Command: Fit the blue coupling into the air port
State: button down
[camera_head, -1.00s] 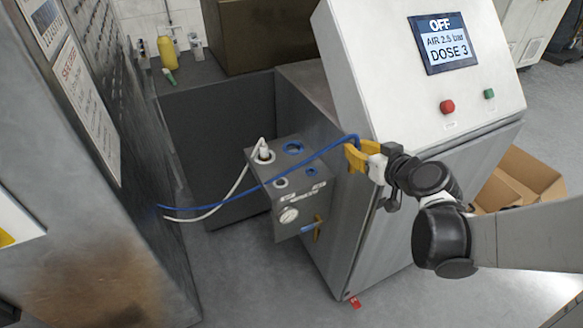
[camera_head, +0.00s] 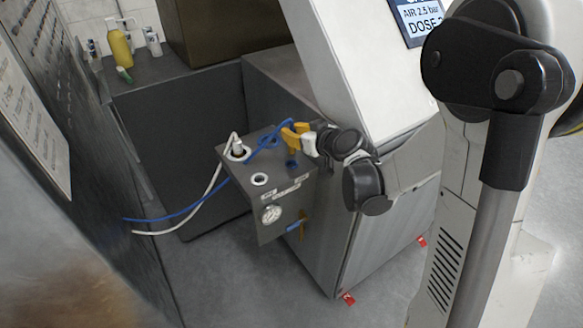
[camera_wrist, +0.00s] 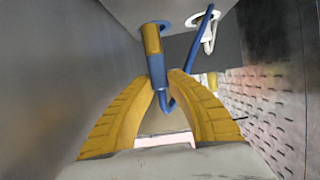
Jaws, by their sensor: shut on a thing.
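My gripper (camera_head: 291,135), with yellow fingers, is shut on the blue coupling (camera_wrist: 157,70). In the wrist view the coupling stands between the fingers, with its brass-coloured tip toward a blue-ringed port (camera_wrist: 165,25) on the grey panel. The tip overlaps the ring in the picture; I cannot tell whether it has entered. The blue hose (camera_head: 205,199) bends from the coupling and runs left. In the head view the gripper and hose cover much of the larger blue-ringed port, on top of the grey port box (camera_head: 280,195).
A white plug (camera_head: 237,147) sits in a white-ringed port beside it. Smaller white (camera_head: 259,180) and blue (camera_head: 291,163) ports lie nearer on the box, above a gauge (camera_head: 271,214). The washer cabinet (camera_head: 385,225) is close on the right; a metal wall (camera_head: 80,240) stands left.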

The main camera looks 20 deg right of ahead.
aim_at(292, 152)
notch_tip(292, 152, down, 8)
jog(key=b, duration=0.3)
jog(key=shift+w+f+b, duration=0.1)
jog(key=shift+b, duration=0.2)
jog(key=c, duration=1.4)
grip_release()
